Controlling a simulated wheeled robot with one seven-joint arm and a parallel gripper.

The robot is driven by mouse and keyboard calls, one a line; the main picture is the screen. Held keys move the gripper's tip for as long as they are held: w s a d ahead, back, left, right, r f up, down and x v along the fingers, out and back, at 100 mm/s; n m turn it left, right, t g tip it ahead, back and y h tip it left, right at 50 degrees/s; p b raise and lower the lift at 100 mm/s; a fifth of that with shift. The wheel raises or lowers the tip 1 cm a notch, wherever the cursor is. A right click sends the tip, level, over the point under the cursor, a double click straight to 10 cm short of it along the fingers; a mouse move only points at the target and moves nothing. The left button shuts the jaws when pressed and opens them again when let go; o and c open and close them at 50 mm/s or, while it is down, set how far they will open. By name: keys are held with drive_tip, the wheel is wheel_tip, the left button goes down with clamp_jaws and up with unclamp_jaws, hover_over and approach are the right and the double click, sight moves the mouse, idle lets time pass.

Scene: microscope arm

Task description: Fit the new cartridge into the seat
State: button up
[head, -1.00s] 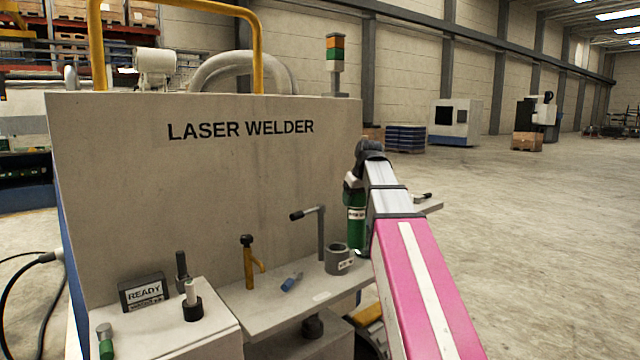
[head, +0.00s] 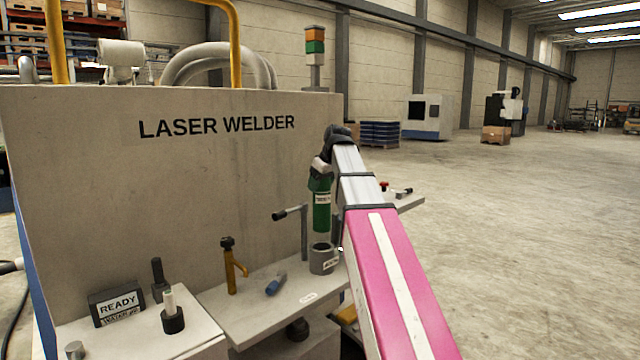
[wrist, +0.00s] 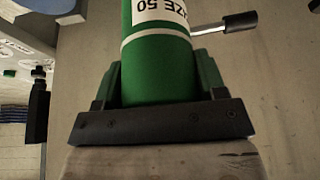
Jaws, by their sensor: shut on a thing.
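The seat is a grey cup (head: 322,262) with a label, on the welder's shelf. The cartridge's lower end is directly over the seat's mouth in the head view.
A post with a black-handled lever (head: 287,213) stands just left of the seat; its handle also shows in the wrist view (wrist: 238,22). A yellow-handled tool (head: 230,268) and a small blue item (head: 275,285) are on the shelf (head: 240,310). The welder panel (head: 180,190) rises behind.

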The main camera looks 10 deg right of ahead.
sight(328, 205)
drive_tip(key=shift+f, duration=7.5)
drive_tip(key=o, duration=1.6)
drive_tip(key=v, duration=1.1)
drive_tip(key=shift+f, duration=0.1)
